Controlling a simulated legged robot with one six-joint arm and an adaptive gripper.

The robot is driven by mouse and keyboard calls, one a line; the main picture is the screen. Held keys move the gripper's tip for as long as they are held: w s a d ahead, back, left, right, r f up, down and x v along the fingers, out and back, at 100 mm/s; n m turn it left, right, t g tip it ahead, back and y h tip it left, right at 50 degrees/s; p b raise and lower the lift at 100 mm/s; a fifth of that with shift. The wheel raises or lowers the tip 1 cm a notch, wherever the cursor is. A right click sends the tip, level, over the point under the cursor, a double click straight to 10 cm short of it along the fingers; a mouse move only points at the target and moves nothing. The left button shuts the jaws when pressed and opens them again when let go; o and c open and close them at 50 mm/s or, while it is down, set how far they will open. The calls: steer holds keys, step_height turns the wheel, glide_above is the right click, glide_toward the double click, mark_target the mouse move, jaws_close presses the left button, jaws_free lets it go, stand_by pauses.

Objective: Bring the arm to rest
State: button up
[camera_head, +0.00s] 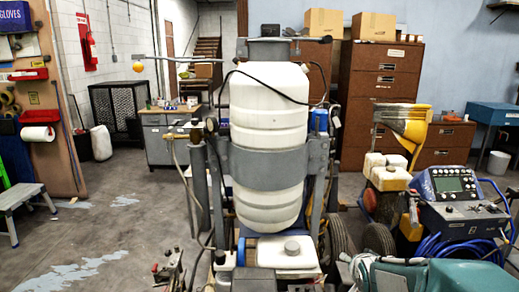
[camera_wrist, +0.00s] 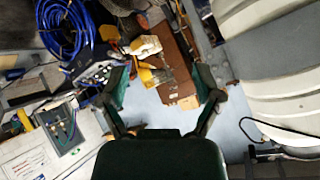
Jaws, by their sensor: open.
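My gripper (camera_wrist: 160,80) shows in the wrist view with its two dark green fingers spread apart. Nothing is held between them. The line striper's tall white tank (camera_head: 268,100) stands upright in the middle of the head view, banded by a grey bracket (camera_head: 265,162). White ribbed tank surface (camera_wrist: 275,60) also fills the right of the wrist view, apart from the fingers.
A control box with a screen (camera_head: 455,185) and blue hoses stand at right. Brown filing cabinets (camera_head: 375,85) are behind. A step stool (camera_head: 22,200) is at left. Open floor (camera_head: 110,225) lies left of the striper. Blue hose (camera_wrist: 65,25) shows upper left in the wrist view.

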steer(key=s+a+r+n+g, duration=0.1)
steer(key=s+a+r+n, duration=0.1)
steer(key=s, duration=0.6)
steer(key=s+a+r+n+g+y, duration=0.1)
steer(key=s+a+r+n+g, duration=0.1)
steer(key=s, duration=0.6)
steer(key=s+a+r+n+g, duration=0.1)
steer(key=s+a+r+n, duration=0.1)
steer(key=s, duration=0.7)
steer(key=shift+a+r+n+g+y, duration=0.25)
steer(key=shift+a+n, duration=0.55)
steer(key=shift+a, duration=0.4)
